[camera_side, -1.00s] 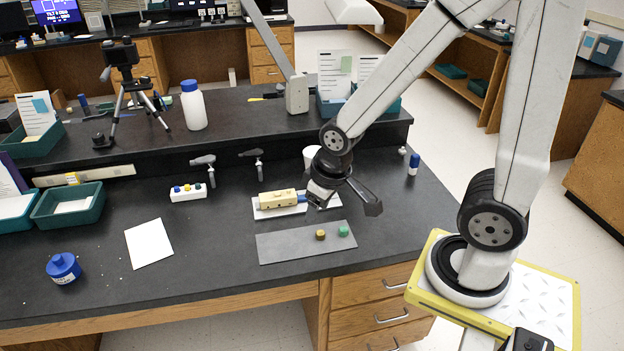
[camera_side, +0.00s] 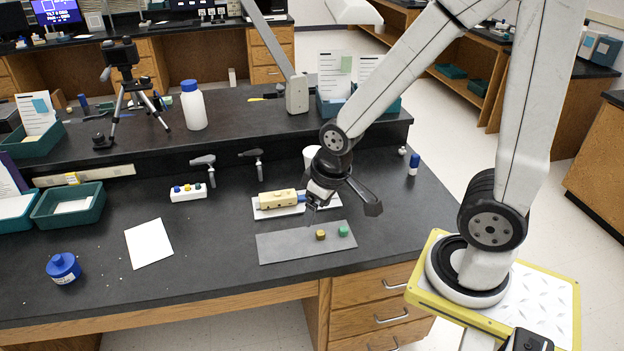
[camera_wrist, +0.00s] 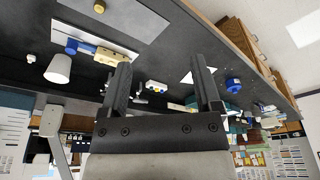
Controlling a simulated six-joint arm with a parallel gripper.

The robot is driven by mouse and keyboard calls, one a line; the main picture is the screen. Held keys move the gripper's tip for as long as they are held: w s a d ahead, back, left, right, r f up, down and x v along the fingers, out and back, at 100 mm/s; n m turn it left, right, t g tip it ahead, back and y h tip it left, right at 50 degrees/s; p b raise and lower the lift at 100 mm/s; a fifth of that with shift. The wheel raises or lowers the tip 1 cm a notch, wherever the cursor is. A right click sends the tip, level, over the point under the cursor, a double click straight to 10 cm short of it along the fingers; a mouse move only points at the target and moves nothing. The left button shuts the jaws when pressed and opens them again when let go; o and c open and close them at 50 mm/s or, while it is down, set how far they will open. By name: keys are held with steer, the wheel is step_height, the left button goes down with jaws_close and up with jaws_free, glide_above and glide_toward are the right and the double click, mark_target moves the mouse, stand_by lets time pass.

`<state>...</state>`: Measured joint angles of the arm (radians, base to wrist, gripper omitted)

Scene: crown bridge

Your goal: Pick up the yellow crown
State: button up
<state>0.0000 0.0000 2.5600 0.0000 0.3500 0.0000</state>
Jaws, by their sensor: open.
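The yellow crown (camera_side: 320,235) is a small brownish-yellow block on the grey mat (camera_side: 280,247) in the side view. A green crown (camera_side: 343,231) sits just to its right, apart from it. My gripper (camera_side: 311,208) is above and slightly left of the yellow crown in the side view, apart from it. In the wrist view my gripper (camera_wrist: 160,62) shows two spread fingers with nothing held between them. The grey mat (camera_wrist: 135,15) is at the top of that view.
Behind the mat, a cream block (camera_side: 278,199) with a blue end lies on a white plate (camera_side: 262,213). A white cup (camera_side: 311,157) stands behind my gripper. White paper (camera_side: 148,243) and a blue-lidded jar (camera_side: 63,267) are at left. The mat's left part is clear.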

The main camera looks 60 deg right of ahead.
steer(key=s+d+f+n+g+h, duration=0.4)
steer(key=f+n, duration=0.2)
steer(key=f, duration=0.1)
steer(key=n+t+h, duration=0.6)
steer(key=n+t, duration=0.2)
steer(key=n, duration=1)
glide_toward(321, 237)
steer(key=shift+w+d+f, duration=0.15)
steer(key=shift+w+d, duration=0.15)
steer(key=shift+d, duration=0.4)
steer(key=shift+w+a+f+n, duration=0.1)
steer(key=shift+a+f+n, duration=0.2)
steer(key=shift+n, duration=0.1)
steer(key=shift+x, duration=1.35)
steer(key=shift+d, duration=0.2)
